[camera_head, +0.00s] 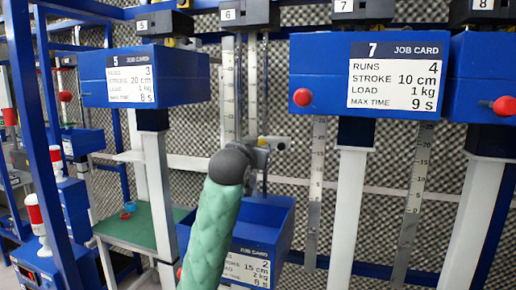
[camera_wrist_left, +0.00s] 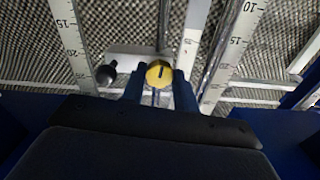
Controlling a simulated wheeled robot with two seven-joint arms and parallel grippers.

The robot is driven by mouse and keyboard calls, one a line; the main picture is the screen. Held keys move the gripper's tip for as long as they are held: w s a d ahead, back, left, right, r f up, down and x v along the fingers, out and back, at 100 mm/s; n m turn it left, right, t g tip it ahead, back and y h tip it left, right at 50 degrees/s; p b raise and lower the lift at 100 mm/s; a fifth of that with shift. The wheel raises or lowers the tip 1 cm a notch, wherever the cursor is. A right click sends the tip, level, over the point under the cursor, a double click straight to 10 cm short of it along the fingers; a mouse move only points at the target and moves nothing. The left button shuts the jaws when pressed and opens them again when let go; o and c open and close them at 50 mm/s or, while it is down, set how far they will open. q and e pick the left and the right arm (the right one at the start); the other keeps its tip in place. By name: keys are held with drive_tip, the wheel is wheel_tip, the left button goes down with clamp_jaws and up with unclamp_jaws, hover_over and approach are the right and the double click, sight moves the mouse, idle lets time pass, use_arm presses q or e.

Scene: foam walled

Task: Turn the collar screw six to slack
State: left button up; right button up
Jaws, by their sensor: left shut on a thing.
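The collar screw of station six is a round yellow knob (camera_wrist_left: 160,73) with a dark line across it, in the left wrist view. My left gripper's two blue fingers (camera_wrist_left: 160,88) stand on either side of it and are shut on it. The pale collar block (camera_wrist_left: 130,62) lies behind, with a black round knob (camera_wrist_left: 106,75) to the left. In the head view my left gripper (camera_head: 262,152) is at the collar (camera_head: 277,141), between the rails under the number 6 plate; my dark wrist hides the screw. My right gripper is not in view.
Station six's blue box (camera_head: 270,214) sits low beneath the collar, its card partly hidden by my green arm. Blue box 5 (camera_head: 190,88) stands left and blue box 7 (camera_head: 310,70) right, with a red knob (camera_head: 303,97). Ruled rails (camera_head: 317,185) and white posts (camera_head: 347,215) stand nearby.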

use_arm(q)
drive_tip(key=shift+n, duration=0.9)
drive_tip(key=o, duration=1)
drive_tip(key=shift+c, duration=0.2)
drive_tip(key=shift+s, duration=0.15)
